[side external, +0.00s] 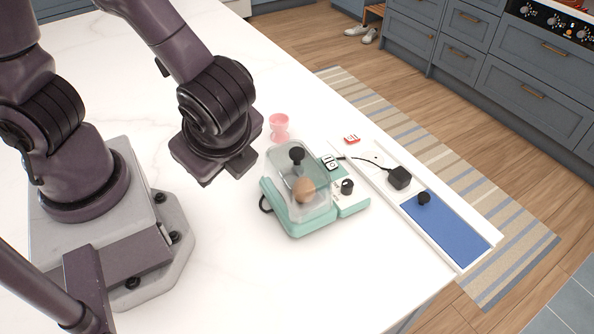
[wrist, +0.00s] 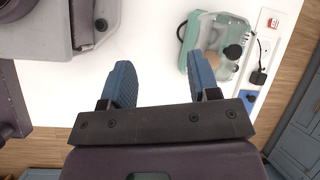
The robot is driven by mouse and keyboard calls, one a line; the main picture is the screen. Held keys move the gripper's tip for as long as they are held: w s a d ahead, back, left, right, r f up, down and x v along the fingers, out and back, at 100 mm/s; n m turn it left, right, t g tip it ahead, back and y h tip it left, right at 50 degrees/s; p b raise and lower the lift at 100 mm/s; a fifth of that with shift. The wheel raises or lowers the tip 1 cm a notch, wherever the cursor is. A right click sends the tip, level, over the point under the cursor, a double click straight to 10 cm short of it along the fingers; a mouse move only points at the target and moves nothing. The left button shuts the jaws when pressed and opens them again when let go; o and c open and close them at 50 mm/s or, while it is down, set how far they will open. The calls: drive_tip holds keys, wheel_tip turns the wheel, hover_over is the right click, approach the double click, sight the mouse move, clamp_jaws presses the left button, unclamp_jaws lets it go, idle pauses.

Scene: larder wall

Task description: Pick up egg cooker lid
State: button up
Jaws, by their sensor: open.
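The egg cooker lid (side external: 318,178) is a clear, see-through cover with a black knob (side external: 297,154). It sits on the mint-green egg cooker (side external: 310,225) on the white counter, with a brown egg (side external: 303,190) visible through it. My gripper (side external: 222,172) is above the counter to the left of the cooker, apart from it, and its fingers are mostly hidden in the side view. In the wrist view my gripper (wrist: 163,85) shows two blue fingers spread wide with nothing between them. There the lid (wrist: 214,50) and its knob (wrist: 233,51) lie beyond the right finger.
A pink egg cup (side external: 279,126) stands behind the cooker. To the right, a white tray (side external: 440,239) holds a blue panel (side external: 436,230), a black plug (side external: 399,177) and a black knob. The counter edge runs close by.

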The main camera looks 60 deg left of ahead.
drive_tip(key=d+f+m+t+y, duration=0.3)
drive_tip(key=f+m+t, duration=0.2)
drive_tip(key=m, duration=0.4)
drive_tip(key=m+t, duration=0.5)
approach(294, 157)
drive_tip(key=x, duration=0.4)
drive_tip(key=shift+a, duration=0.25)
drive_tip(key=shift+x, duration=2.75)
drive_tip(key=shift+w+d, duration=0.15)
drive_tip(key=shift+d, duration=0.05)
clamp_jaws()
